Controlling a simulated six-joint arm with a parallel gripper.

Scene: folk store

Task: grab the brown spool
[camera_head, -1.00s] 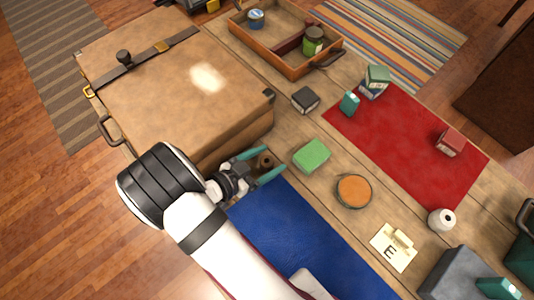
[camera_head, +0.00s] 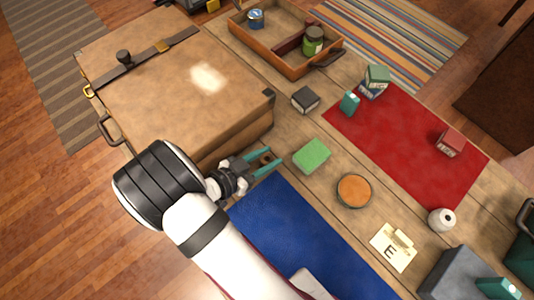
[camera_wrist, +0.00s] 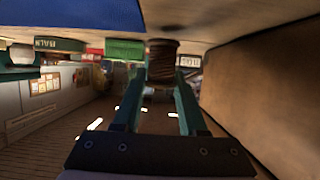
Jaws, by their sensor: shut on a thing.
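The brown spool (camera_wrist: 161,60) is between the fingertips of my gripper (camera_wrist: 160,85) in the wrist view. In the head view the spool (camera_head: 266,159) shows as a small brown piece between the teal fingers of my gripper (camera_head: 268,160). My gripper is shut on it, beside the suitcase and near the blue mat's upper corner. In the wrist view the table surface meets one end of the spool, and I cannot tell whether they touch.
The big tan suitcase (camera_head: 150,90) stands close to the left of my gripper. A green block (camera_head: 311,156) and an orange-topped round tin (camera_head: 354,191) lie to its right. The blue mat (camera_head: 290,230) is below. A red mat (camera_head: 400,140) lies farther right.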

